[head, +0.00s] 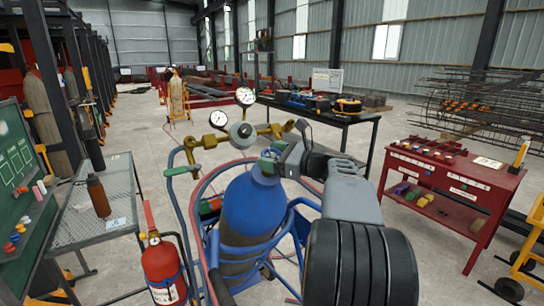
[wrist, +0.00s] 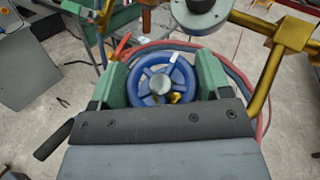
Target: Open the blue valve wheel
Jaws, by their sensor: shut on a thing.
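The blue valve wheel (wrist: 146,70) has a grey hub, spokes and a white mark near its top rim in the wrist view. My gripper (wrist: 163,76) has one green finger on the left of the wheel and one on the right, shut on its rim. In the head view my gripper (head: 270,161) is at the top of the blue gas cylinder (head: 250,207), and its fingers and body mostly hide the wheel. Brass-coloured fittings show behind the wheel's spokes.
A brass regulator (head: 241,132) with two round gauges stands just behind my gripper. Red and blue hoses (head: 189,215) loop around the cylinder. A red fire extinguisher (head: 164,268) is at the left, and a red workbench (head: 455,180) at the right.

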